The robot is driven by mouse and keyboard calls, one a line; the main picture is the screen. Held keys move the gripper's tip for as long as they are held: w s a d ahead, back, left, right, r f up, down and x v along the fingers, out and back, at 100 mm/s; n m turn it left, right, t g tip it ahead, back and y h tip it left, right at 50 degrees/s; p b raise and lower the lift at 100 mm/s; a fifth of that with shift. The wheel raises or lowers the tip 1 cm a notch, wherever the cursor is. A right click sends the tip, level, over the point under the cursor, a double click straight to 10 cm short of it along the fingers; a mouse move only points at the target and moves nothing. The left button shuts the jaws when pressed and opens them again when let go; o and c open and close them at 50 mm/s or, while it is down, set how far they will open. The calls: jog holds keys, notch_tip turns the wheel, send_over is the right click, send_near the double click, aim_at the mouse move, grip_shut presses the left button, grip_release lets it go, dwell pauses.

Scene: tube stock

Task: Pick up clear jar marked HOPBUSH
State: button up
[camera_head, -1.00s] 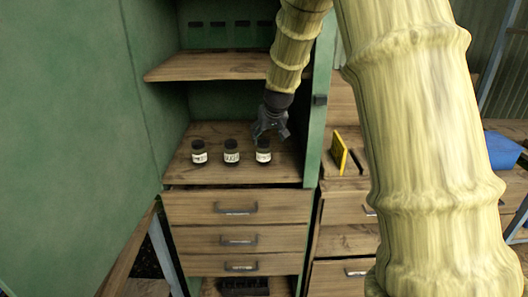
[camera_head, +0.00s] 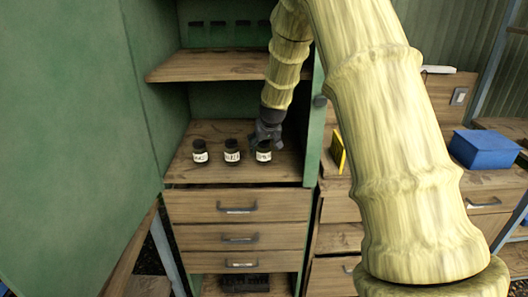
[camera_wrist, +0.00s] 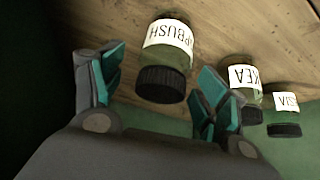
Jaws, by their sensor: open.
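The jar marked HOPBUSH (camera_wrist: 168,52) has a white label, of which "PBUSH" shows in the wrist view, and a black lid. In the head view it is the rightmost jar (camera_head: 264,157) on the cabinet shelf, its top partly covered by my gripper. My gripper (camera_wrist: 157,92) is open, with its teal-padded fingers on either side of the jar's lid in the wrist view. In the head view my gripper (camera_head: 266,142) is right at the top of this jar. I cannot tell whether the fingers touch it.
Two similar jars stand to its left in the head view, the middle one (camera_head: 232,157) and the left one (camera_head: 200,158). An upper shelf (camera_head: 220,68) is above. The green cabinet side wall (camera_head: 314,140) is close on the right.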

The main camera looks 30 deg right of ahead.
jog(key=c, duration=1.2)
jog(key=shift+c, duration=0.2)
jog(key=shift+w+r, duration=0.1)
jog(key=shift+r, duration=0.05)
